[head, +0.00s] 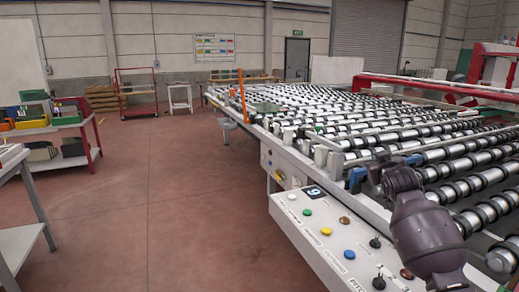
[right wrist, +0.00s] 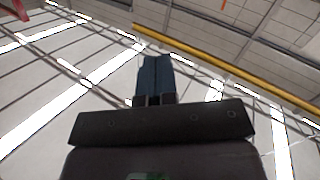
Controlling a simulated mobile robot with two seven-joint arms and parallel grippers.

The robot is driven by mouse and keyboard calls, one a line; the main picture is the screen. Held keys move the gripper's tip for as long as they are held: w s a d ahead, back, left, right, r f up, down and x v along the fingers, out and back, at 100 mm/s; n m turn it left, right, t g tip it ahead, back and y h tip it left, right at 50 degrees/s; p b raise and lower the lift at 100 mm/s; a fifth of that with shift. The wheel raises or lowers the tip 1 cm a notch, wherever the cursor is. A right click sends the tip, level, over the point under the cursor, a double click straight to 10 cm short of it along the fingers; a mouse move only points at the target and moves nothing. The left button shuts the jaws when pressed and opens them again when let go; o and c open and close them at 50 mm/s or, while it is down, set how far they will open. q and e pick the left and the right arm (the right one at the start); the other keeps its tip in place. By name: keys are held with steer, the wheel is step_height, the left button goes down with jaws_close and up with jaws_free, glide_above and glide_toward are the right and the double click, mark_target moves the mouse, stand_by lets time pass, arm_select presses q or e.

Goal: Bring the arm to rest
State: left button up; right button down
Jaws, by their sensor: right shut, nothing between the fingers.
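My right arm comes in from the lower right of the head view. My right gripper (head: 356,179) is above the near edge of the roller conveyor, just behind the control panel. In the right wrist view its two blue fingers (right wrist: 155,78) are pressed together and hold nothing. That view looks up at the ceiling beams and a yellow pipe. My left gripper is not in view.
The control panel (head: 312,238) with coloured buttons and black knobs runs along the conveyor's front. The roller conveyor (head: 318,112) fills the right side. A shelf with bins (head: 62,122) and a grey table (head: 20,243) stand at left. The red floor (head: 170,190) between is clear.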

steer(key=s+a+f+y, duration=0.2)
steer(key=s+a+f, duration=0.2)
steer(key=s+f, duration=0.65)
steer(key=s+a+f+y, duration=0.1)
steer(key=s+a+f, duration=0.3)
steer(key=s+f, duration=0.6)
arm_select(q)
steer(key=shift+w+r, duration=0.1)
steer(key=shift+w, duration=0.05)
arm_select(e)
steer(key=s+f+g, duration=0.2)
steer(key=s+f, duration=0.4)
steer(key=s, duration=0.4)
steer(key=s+f+m+g, duration=0.1)
steer(key=s+f, duration=0.5)
steer(key=s, duration=0.4)
steer(key=s+f+g+h, duration=0.1)
steer(key=s+f+g, duration=0.1)
steer(key=s+f, duration=0.4)
steer(key=s, duration=0.4)
steer(key=shift+s+d+f+m+g, duration=0.2)
steer(key=shift+d+f+m+g, duration=0.1)
steer(key=shift+f+m, duration=0.1)
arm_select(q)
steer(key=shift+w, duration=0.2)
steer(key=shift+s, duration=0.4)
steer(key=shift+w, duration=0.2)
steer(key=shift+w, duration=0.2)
